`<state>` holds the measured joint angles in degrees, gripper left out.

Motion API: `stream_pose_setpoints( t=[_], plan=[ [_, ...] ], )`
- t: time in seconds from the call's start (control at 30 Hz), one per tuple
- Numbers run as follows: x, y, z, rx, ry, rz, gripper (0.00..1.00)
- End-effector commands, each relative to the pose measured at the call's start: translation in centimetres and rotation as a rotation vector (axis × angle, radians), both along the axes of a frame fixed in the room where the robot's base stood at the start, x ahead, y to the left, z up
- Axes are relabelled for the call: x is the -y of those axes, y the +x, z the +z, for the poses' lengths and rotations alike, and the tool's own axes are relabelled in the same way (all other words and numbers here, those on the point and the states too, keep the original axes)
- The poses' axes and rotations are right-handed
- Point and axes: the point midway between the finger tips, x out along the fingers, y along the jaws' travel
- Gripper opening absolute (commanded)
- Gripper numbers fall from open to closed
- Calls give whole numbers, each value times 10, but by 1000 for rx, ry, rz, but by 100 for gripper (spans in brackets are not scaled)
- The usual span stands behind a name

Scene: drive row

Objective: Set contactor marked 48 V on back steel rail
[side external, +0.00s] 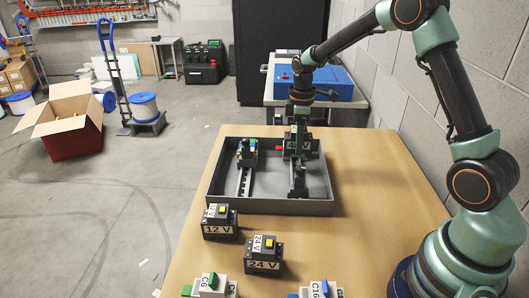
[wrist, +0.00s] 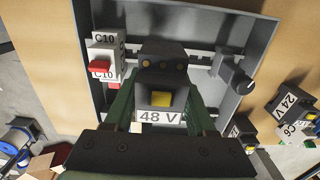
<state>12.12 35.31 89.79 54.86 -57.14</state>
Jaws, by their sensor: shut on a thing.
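My gripper (side external: 297,125) is shut on the 48 V contactor (side external: 295,147), a dark block with a yellow button. In the wrist view the contactor (wrist: 162,85) sits between the green fingers, its white 48 V label facing the camera. It is over the right-hand rail in the side view. That steel rail (wrist: 200,58) shows in the wrist view, partly hidden behind the contactor; whether they touch I cannot tell. A white C10 breaker (wrist: 103,62) with a red lever stands left of the contactor. A dark grey piece (wrist: 232,72) stands to its right.
The grey tray (side external: 268,206) has another rail (side external: 243,183) at left, with a multicoloured device (side external: 247,152) at its far end. In front of the tray stand a 12 V contactor (side external: 220,221), a 24 V contactor (side external: 264,254), a C6 breaker (side external: 211,285) and a C16 breaker (side external: 318,289).

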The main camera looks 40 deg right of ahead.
Motion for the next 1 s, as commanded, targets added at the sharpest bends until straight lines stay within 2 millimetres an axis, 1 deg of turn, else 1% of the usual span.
stream_pose_setpoints(
  t=[0.6, 0.8, 1.0],
  plan=[
    [0, 0, -48, 0, 0, 0, 0],
    [0, 0, -55, 1, 0, 0, 0],
    [0, 0, -57, 2, -1, 0, 0]
  ],
)
